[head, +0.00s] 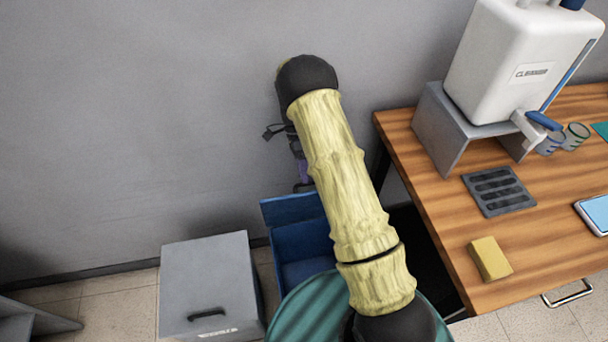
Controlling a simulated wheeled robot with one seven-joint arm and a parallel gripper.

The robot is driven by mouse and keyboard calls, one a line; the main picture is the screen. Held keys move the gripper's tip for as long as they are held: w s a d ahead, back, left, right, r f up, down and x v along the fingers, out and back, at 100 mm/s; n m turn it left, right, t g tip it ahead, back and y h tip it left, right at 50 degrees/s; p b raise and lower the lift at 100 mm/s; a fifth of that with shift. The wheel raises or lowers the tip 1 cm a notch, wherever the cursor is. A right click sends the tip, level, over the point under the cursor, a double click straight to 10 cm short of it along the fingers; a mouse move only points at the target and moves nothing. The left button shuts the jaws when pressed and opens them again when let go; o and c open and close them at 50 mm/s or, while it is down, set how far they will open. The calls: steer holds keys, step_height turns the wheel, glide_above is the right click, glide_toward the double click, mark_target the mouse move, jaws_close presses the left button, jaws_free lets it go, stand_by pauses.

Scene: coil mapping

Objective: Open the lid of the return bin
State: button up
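Two bins stand on the floor by the wall, and I cannot read which is the return bin. The grey bin (204,270) has a flat, closed top with a black handle (207,314) near its front edge and a small label too small to read. The blue bin (300,243) to its right looks open at the top, with a blue panel (290,209) standing up at its back, perhaps its lid. My gripper (304,186) hangs beyond my arm, in the picture just above the blue panel. My arm hides part of it and the blue bin's right side, so its fingers and any contact are unclear.
A wooden table (425,190) is at the right, with a white cleaner tank (520,60) on a grey stand (440,130), cups, a black drain tray (498,191) and a yellow sponge (489,258).

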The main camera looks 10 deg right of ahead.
step_height(320, 180, up, 8)
steer(key=shift+d+f, duration=0.15)
steer(key=shift+f, duration=0.1)
stand_by(0.4)
steer(key=s+d+r+n+t+p, duration=0.2)
steer(key=s+r+n+t+p, duration=0.2)
steer(key=s+r+n, duration=0.4)
steer(key=s+d+r+n+t+p, duration=0.2)
steer(key=s+r+n+t+p, duration=0.2)
steer(key=s+r+n, duration=0.5)
steer(key=shift+s+d+r+n+t, duration=0.3)
steer(key=shift+s+t, duration=0.25)
steer(key=shift+t, duration=0.15)
